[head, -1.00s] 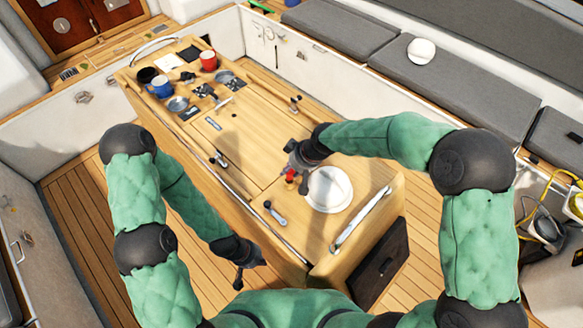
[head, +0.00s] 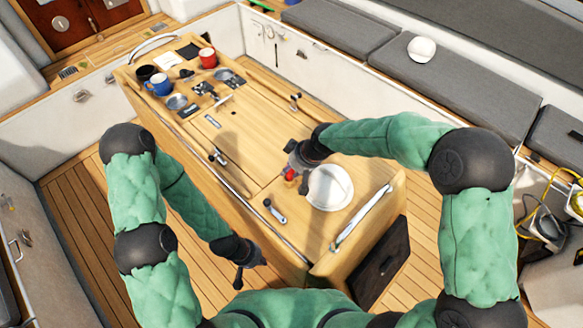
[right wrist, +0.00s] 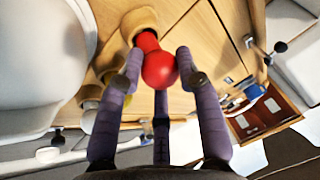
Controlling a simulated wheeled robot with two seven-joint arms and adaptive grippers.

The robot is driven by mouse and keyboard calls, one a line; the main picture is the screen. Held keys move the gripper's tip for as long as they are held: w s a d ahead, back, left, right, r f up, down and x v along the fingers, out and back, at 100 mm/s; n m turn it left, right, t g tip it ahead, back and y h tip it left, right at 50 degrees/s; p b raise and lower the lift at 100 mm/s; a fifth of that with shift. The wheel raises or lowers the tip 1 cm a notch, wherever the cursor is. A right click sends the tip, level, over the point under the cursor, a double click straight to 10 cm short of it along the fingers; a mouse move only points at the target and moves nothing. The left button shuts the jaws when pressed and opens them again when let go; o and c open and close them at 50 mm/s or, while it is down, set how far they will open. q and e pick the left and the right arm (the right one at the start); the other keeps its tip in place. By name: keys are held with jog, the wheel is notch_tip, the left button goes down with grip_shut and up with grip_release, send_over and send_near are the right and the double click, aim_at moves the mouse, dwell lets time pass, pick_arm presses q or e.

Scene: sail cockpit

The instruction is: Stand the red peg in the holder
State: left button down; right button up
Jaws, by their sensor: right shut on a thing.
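The red peg (right wrist: 158,68) has a round red head and a narrower neck. It stands among the fingers of my right gripper (right wrist: 160,78), which is shut on it. In the head view the peg (head: 290,174) shows as a small red spot under my right gripper (head: 292,172), just left of a white round object. In the right wrist view the peg's far end meets or overlaps a round tan wooden piece (right wrist: 138,20), perhaps the holder; I cannot tell whether it is inserted. My left gripper (head: 239,281) hangs beside the table's near left side, apart from everything; its opening is unclear.
The white round object (head: 328,188) lies close by the right gripper. A metal tool (head: 274,211) lies on the wooden table. A red mug (head: 208,58), a blue mug (head: 159,85) and small dishes crowd its far end. A rail (head: 362,217) edges the near right side.

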jog(key=shift+f+b, duration=0.7)
jog(key=shift+b, duration=0.1)
dwell(1.1)
jog(key=o, duration=1.6)
jog(key=shift+r+p, duration=2.2)
jog(key=shift+r, duration=1.3)
